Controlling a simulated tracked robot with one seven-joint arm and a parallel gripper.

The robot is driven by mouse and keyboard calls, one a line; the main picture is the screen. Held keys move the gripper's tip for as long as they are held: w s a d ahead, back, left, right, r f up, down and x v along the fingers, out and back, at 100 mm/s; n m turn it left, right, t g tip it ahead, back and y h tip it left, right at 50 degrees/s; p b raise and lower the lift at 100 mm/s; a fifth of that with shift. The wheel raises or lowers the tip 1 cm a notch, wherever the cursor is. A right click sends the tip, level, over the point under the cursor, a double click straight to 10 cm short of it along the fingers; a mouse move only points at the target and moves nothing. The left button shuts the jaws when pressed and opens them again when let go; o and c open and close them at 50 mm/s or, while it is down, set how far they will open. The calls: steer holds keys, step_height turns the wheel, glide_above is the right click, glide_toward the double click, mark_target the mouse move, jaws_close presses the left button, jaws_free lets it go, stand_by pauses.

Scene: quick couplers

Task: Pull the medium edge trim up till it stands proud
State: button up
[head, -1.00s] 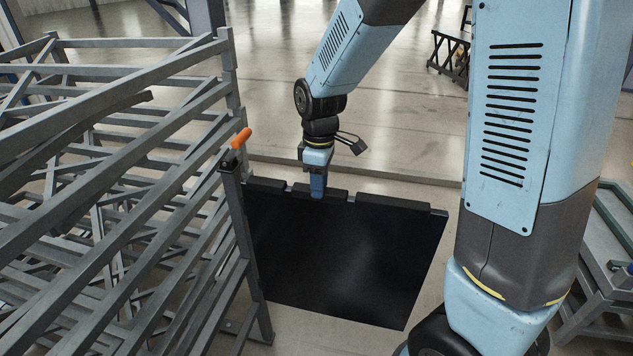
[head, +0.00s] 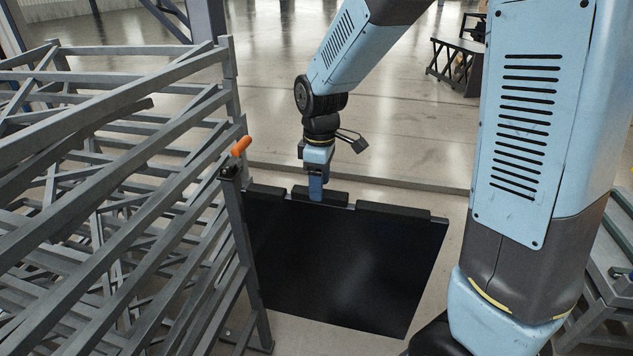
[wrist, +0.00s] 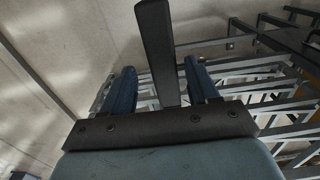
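A black panel (head: 345,260) stands beside the rack, with dark trims along its top edge. The medium edge trim (head: 320,195) is the middle one and sits a little higher than its neighbours. In the wrist view the trim (wrist: 157,50) runs as a dark bar between my two blue fingers (wrist: 160,75). Its contact with the finger faces is not clear there. The shorter trim (head: 265,191) is at the left, the longer trim (head: 393,211) at the right.
A grey metal rack (head: 120,190) fills the left side, close to the panel. A grey bench (head: 615,260) is at the right edge.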

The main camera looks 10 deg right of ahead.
steer(key=shift+r, duration=0.35)
step_height(320, 180, up, 13)
stand_by(0.3)
steer(key=s+d+r+m+t, duration=0.3)
steer(key=s+d+m+t, duration=0.2)
steer(key=s+d+m, duration=0.8)
steer(key=shift+s+d+r+m+t, duration=0.2)
steer(key=shift+s+d+m+t, duration=0.15)
steer(key=shift+s+d, duration=1.55)
steer(key=shift+s+a, duration=0.45)
steer(key=shift+a, duration=0.05)
